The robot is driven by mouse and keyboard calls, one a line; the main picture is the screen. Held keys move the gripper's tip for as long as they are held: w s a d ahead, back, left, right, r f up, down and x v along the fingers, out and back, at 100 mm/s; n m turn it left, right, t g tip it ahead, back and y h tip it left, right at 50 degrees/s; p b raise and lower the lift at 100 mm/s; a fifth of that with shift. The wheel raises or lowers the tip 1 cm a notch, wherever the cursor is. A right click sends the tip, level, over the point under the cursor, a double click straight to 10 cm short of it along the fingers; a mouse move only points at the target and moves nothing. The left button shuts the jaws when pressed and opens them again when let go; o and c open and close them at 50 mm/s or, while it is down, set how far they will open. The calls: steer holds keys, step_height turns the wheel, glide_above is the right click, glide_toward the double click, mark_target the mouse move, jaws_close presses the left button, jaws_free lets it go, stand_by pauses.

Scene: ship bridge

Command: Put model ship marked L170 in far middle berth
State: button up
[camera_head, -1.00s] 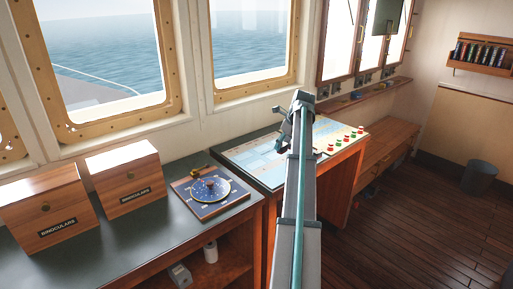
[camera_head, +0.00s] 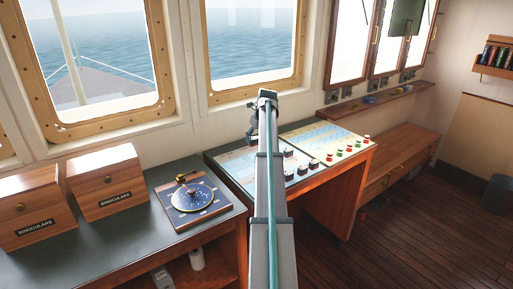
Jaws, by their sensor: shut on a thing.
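My arm reaches over the chart table (camera_head: 233,160), with its end above the back of the table. My gripper (camera_head: 253,129) shows only in part, at the left of the arm's end. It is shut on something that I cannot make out. Several small dark pieces (camera_head: 290,152) sit on the chart right of my arm; they may be model ships. No L170 marking can be read. The berths cannot be told apart, and my arm covers the middle of the chart.
Red and green pieces (camera_head: 352,146) stand at the table's right. On the left counter (camera_head: 120,240) are a round blue star dial (camera_head: 194,197) and two wooden binocular boxes (camera_head: 103,183). Windows stand close behind the table. A low wooden bench (camera_head: 400,155) is at right.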

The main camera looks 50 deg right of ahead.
steer(key=w+d+f, duration=0.1)
steer(key=d, duration=0.1)
steer(key=w+d+f+p, duration=0.1)
steer(key=d+f, duration=0.1)
steer(key=w+d+f+p, duration=0.1)
steer(key=d+f, duration=0.1)
steer(key=shift+w+d+f, duration=0.1)
steer(key=shift+w+f, duration=0.15)
steer(key=shift+w, duration=0.1)
steer(key=shift+w+d+f, duration=0.25)
steer(key=shift+d+f, duration=0.15)
steer(key=shift+f, duration=0.25)
steer(key=shift+w+d+f+p, duration=0.15)
steer(key=shift+f+p, duration=0.55)
steer(key=shift+f, duration=1.15)
steer(key=shift+f, duration=0.1)
steer(key=o, duration=1)
steer(key=b+v, duration=0.2)
steer(key=v, duration=1)
steer(key=shift+b, duration=0.4)
